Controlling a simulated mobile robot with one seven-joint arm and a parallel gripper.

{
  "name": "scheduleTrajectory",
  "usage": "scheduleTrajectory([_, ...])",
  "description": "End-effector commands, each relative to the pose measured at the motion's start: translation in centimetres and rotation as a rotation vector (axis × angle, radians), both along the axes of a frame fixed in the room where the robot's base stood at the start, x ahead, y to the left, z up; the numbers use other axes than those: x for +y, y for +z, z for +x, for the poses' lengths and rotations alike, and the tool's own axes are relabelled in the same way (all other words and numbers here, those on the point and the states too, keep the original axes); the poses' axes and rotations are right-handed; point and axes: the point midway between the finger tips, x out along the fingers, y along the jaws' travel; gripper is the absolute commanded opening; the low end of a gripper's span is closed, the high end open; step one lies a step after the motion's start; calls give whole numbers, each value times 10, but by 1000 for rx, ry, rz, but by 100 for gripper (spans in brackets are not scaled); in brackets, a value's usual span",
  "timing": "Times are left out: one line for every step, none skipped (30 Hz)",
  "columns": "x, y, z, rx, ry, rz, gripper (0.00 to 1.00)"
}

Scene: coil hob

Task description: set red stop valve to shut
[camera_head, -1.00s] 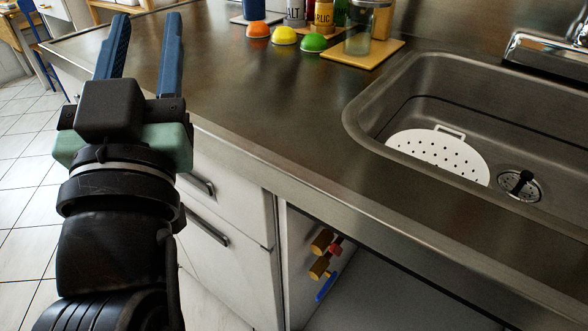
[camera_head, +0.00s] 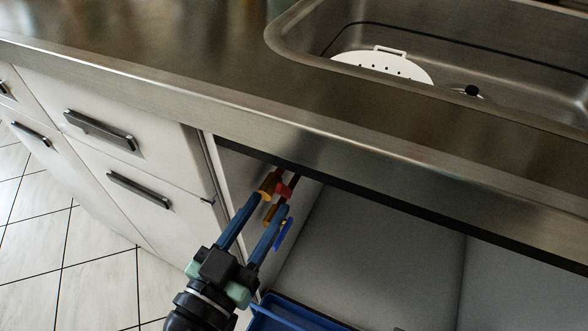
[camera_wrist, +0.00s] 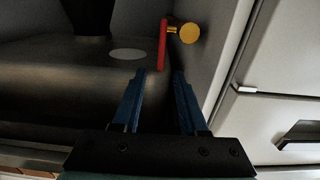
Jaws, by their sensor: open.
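The red stop valve has a red handle (camera_head: 286,188) on a brass body (camera_head: 268,184), on the left inner wall of the open cabinet under the sink. In the wrist view the red handle (camera_wrist: 162,45) is a narrow upright bar beside the round brass end (camera_wrist: 188,33). My gripper (camera_head: 269,203) is open and empty, its blue fingers pointing at the valve. In the wrist view my gripper (camera_wrist: 158,74) has its fingertips just short of the handle's lower end, which lies between them in the picture. Contact cannot be told.
A second valve with a blue handle (camera_head: 284,234) sits just below, close to my right finger. The counter edge (camera_head: 330,146) overhangs the cabinet opening. A blue bin (camera_head: 275,320) stands low in front. Drawers with dark handles (camera_head: 137,188) are to the left. The cabinet's right side looks clear.

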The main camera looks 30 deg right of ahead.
Motion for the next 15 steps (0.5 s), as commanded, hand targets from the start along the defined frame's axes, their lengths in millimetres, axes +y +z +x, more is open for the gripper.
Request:
scheduleTrajectory([-11, -1, 7, -4, -5, 0, 42])
scheduleTrajectory([-16, 0, 11, -4, -6, -1, 42])
scheduleTrajectory([-22, 0, 16, -3, -5, 0, 42])
scheduleTrajectory([-28, -1, 20, -3, -5, -1, 42])
scheduleTrajectory([-33, 0, 24, -4, -4, -1, 42])
scheduleTrajectory([-38, 0, 29, -3, -3, -1, 42])
scheduleTrajectory([-43, 0, 33, -3, -2, 0, 42])
scheduleTrajectory([-47, 0, 36, -3, -4, 0, 42])
scheduleTrajectory([-52, 0, 39, -3, -2, 0, 42])
scheduleTrajectory([-55, 0, 42, -4, -1, 0, 42])
scheduleTrajectory([-58, 0, 45, -3, -1, 0, 42])
scheduleTrajectory([-62, 0, 48, -1, -1, 0, 42])
scheduleTrajectory([-64, 0, 50, -1, 0, 0, 42])
scheduleTrajectory([-65, 0, 51, -1, 0, 0, 42])
scheduleTrajectory([-68, 1, 53, -2, 1, -1, 42])
